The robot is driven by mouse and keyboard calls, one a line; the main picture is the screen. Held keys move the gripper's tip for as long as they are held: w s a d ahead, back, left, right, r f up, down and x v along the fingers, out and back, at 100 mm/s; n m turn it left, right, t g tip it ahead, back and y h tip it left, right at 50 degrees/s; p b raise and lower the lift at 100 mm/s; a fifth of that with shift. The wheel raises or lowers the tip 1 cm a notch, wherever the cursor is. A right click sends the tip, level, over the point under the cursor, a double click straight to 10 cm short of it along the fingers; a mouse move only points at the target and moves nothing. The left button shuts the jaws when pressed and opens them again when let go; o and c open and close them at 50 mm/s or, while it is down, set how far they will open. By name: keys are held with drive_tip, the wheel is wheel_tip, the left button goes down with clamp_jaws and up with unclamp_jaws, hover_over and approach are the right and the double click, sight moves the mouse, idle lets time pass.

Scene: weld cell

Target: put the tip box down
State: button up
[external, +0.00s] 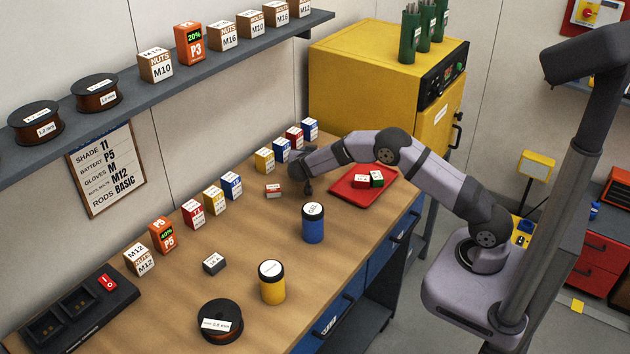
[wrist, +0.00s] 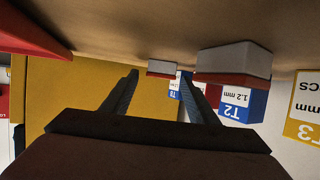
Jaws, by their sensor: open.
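My gripper (external: 307,188) is open, low over the bench, with nothing seen between its fingers in the wrist view (wrist: 160,95). No box is plainly marked as the tip box. A small red-topped, white-sided box (external: 273,190) lies on the bench just left of my gripper, apart from it. A similar box (wrist: 233,65) shows close beyond the right finger in the wrist view, which is upside down.
A blue jar (external: 313,224) and a yellow jar (external: 272,284) stand nearer the front edge. A blue box (external: 282,150) and a yellow box (external: 264,160) stand along the wall behind my gripper. Bare bench (external: 250,235) lies left of the blue jar.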

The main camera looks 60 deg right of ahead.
drive_tip(key=b+v, duration=0.1)
drive_tip(key=v, duration=1)
drive_tip(key=shift+b, duration=0.35)
drive_tip(key=shift+a, duration=0.1)
